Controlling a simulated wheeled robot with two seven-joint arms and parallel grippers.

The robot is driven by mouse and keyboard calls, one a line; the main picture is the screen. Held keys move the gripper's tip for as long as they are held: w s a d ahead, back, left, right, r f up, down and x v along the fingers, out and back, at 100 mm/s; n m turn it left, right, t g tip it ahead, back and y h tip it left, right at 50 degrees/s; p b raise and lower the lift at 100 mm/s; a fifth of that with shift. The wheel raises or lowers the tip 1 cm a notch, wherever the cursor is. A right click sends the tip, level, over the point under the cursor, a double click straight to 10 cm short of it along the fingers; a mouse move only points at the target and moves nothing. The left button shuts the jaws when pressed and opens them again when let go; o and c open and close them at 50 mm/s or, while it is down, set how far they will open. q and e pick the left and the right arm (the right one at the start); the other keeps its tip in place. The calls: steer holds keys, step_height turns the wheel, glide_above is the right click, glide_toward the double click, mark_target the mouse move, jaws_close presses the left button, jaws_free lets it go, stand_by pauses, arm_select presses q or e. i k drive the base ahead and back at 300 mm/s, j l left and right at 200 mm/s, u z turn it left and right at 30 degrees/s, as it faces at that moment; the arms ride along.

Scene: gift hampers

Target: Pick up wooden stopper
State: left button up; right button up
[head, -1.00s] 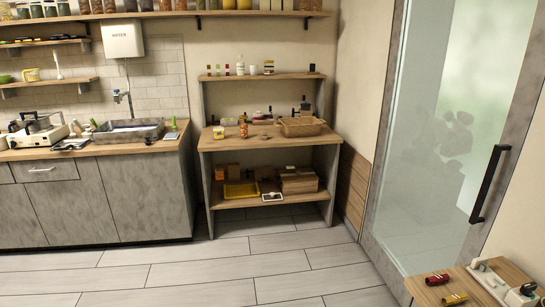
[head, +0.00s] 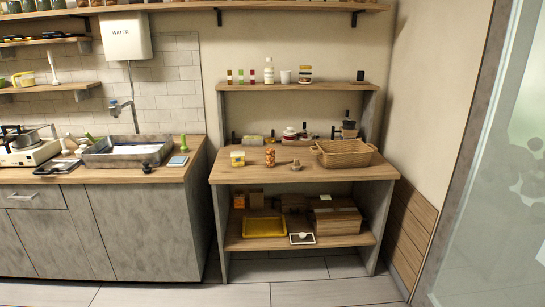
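A small brown object (head: 296,166), which looks like the wooden stopper, sits on the wooden top of the work table (head: 310,177) in the head view. It is too small to make out in detail. A jar with orange contents (head: 270,157) stands to its left, and a wicker basket (head: 343,153) is to its right. Neither of my grippers shows in the head view.
Bottles line the upper shelf (head: 290,87). Below are a yellow tray (head: 264,227) and boxes (head: 334,222). A sink counter (head: 185,172) is left, a glass door (head: 490,200) right. The floor in front is clear.

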mark_target(295, 166)
steer(key=i+z, duration=0.25)
steer(key=i, duration=0.6)
steer(key=i+j+z, duration=0.1)
steer(key=i+z, duration=0.15)
steer(key=i, duration=0.55)
